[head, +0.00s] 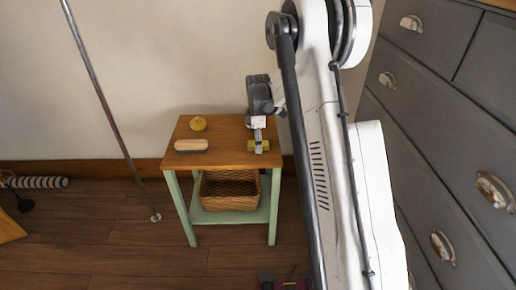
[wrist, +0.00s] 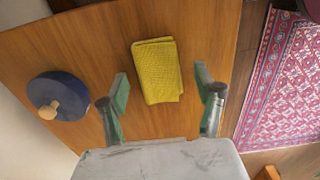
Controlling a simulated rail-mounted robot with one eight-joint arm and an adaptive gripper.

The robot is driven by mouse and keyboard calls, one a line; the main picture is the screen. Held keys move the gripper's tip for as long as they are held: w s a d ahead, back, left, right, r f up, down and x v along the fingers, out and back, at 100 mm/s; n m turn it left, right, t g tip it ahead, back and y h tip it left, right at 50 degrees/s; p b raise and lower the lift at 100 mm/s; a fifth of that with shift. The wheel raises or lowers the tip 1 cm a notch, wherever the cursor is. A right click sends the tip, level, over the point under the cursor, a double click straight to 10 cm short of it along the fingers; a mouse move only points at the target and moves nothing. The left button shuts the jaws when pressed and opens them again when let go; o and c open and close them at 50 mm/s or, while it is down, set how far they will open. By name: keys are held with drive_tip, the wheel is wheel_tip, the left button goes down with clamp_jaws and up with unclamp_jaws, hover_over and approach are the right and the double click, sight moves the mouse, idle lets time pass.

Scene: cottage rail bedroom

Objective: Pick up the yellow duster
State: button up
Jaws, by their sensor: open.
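The yellow duster (wrist: 157,70) is a folded cloth lying on the wooden top of a small table (head: 230,155). In the head view the duster (head: 265,146) shows near the table's right front edge, partly behind a finger. My gripper (wrist: 161,78) is open and empty above the table, its green-padded fingers apart. In the wrist view the duster appears between and slightly beyond the fingertips, with a gap on both sides. The gripper in the head view (head: 259,140) points down at the duster; whether it touches the cloth cannot be told.
A blue round object (wrist: 58,97) with a wooden knob stands on the table. A wicker basket (head: 229,190) is underneath. Grey drawers (head: 430,100) stand right; a patterned rug (wrist: 285,85) lies below.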

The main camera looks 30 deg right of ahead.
drive_tip(key=shift+f, duration=0.4)
drive_tip(key=c, duration=1.2)
drive_tip(key=shift+o, duration=0.2)
drive_tip(key=shift+r, duration=0.2)
drive_tip(key=shift+r+p, duration=0.3)
drive_tip(key=shift+r, duration=0.3)
wheel_tip(320, 180, up, 3)
drive_tip(key=shift+f+p, duration=0.15)
drive_tip(key=shift+p, duration=0.4)
drive_tip(key=s+a+r+p, duration=0.3)
drive_tip(key=a+r, duration=0.4)
drive_tip(key=a, duration=0.4)
drive_tip(key=shift+a, duration=0.1)
